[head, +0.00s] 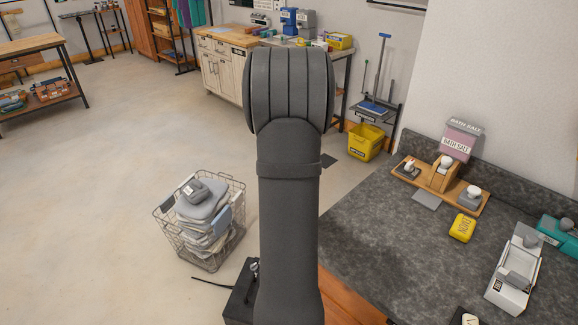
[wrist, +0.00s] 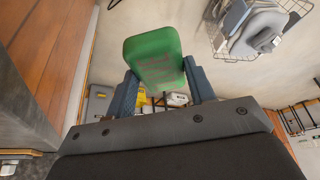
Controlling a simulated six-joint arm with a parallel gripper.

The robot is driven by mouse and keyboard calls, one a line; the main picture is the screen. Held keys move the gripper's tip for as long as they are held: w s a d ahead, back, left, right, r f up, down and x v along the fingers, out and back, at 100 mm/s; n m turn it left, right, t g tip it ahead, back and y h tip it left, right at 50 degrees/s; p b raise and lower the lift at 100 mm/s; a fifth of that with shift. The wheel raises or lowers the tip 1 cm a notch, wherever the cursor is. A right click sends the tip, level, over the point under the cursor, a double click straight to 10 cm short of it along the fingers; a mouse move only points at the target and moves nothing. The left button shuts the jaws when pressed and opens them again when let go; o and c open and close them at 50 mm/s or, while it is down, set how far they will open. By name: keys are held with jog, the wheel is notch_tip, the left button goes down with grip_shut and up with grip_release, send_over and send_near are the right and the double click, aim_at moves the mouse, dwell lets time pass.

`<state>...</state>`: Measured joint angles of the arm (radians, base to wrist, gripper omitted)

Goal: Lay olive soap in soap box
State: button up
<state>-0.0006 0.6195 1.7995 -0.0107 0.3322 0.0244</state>
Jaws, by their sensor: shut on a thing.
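The green soap (wrist: 153,55), with faint lettering on its face, is between the two blue fingers of my gripper (wrist: 160,70) in the wrist view. The gripper is shut on it and holds it above the floor. In the head view my own arm stands in front, and neither gripper nor green soap shows. A white open-looking box (head: 514,272) with a grey piece in it stands on the dark counter at the right; I cannot tell for sure whether it is the soap box.
The dark counter (head: 385,240) also bears a yellow soap-like block (head: 462,228), a wooden stand (head: 440,182), a pink bath salt box (head: 459,140) and a teal item (head: 560,236). A wire basket (head: 205,225) of folded cloths stands on the floor. The counter's left-middle is clear.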

jog(key=r, duration=0.2)
jog(key=w+d+r+m, duration=0.1)
jog(key=r, duration=0.1)
jog(key=w+d+r+m, duration=0.1)
jog(key=r, duration=0.1)
jog(key=shift+d+r+h, duration=0.15)
jog(key=shift+r+h, duration=0.05)
jog(key=shift+h, duration=0.2)
jog(key=s+d+r+m, duration=0.1)
jog(key=d+r, duration=0.1)
jog(key=d, duration=0.5)
jog(key=s+d+r+m+h, duration=0.1)
jog(key=d+r, duration=0.1)
jog(key=d, duration=0.6)
jog(key=s+d+r+m, duration=0.1)
jog(key=d+r, duration=0.1)
jog(key=d, duration=0.6)
jog(key=shift+s+d+r+m+g, duration=0.1)
jog(key=shift+s+d+m+g, duration=0.15)
jog(key=shift+m+g, duration=0.15)
jog(key=s+d+r+m, duration=0.1)
jog(key=s+d+r, duration=0.1)
jog(key=s+d, duration=1.1)
jog(key=s+d+r+m+h, duration=0.1)
jog(key=s+d+r+m, duration=0.1)
jog(key=s+d, duration=1.1)
jog(key=d+r, duration=0.1)
jog(key=d, duration=0.3)
jog(key=shift+s+d, duration=0.15)
jog(key=shift+s, duration=0.25)
